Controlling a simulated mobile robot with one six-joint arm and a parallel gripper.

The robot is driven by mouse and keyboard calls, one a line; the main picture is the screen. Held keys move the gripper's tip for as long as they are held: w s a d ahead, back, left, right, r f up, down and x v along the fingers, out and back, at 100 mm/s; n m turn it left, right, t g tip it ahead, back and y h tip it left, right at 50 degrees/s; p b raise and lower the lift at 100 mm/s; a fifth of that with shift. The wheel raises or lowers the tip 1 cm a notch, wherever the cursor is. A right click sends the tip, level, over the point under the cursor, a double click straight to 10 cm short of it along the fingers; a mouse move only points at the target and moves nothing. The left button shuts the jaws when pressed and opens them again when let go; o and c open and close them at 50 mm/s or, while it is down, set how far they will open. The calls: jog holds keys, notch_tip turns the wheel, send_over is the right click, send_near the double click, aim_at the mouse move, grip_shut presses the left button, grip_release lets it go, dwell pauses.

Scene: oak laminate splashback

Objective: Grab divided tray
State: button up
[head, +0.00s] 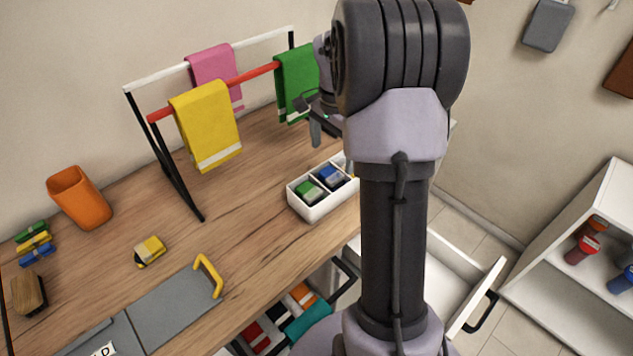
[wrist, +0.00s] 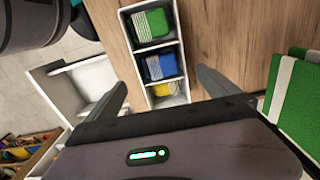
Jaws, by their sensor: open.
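The divided tray (head: 331,204) is white and stands on the wooden counter, partly hidden behind my arm in the head view. In the wrist view the tray (wrist: 156,47) shows three compartments in a row. They hold a green folded cloth or sponge (wrist: 151,23), a blue one (wrist: 160,66) and a yellow one (wrist: 167,88). My gripper (head: 316,130) is open, above and behind the tray in the head view. In the wrist view its two fingers (wrist: 161,86) are spread on either side of the yellow end, with nothing between them gripped. Contact with the tray cannot be told.
A towel rack with pink, yellow (head: 206,125) and green towels stands behind the tray; the green towel (wrist: 292,100) is close to my gripper's right.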

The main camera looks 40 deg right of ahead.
aim_at(330, 175)
notch_tip(330, 175, down, 7)
jog(key=shift+w+a+r+b, duration=0.1)
jog(key=shift+w+b, duration=0.05)
jog(key=shift+b, duration=0.85)
notch_tip(330, 175, down, 6)
jog(key=b, duration=0.3)
jog(key=shift+r, duration=0.3)
jog(key=c, duration=1.1)
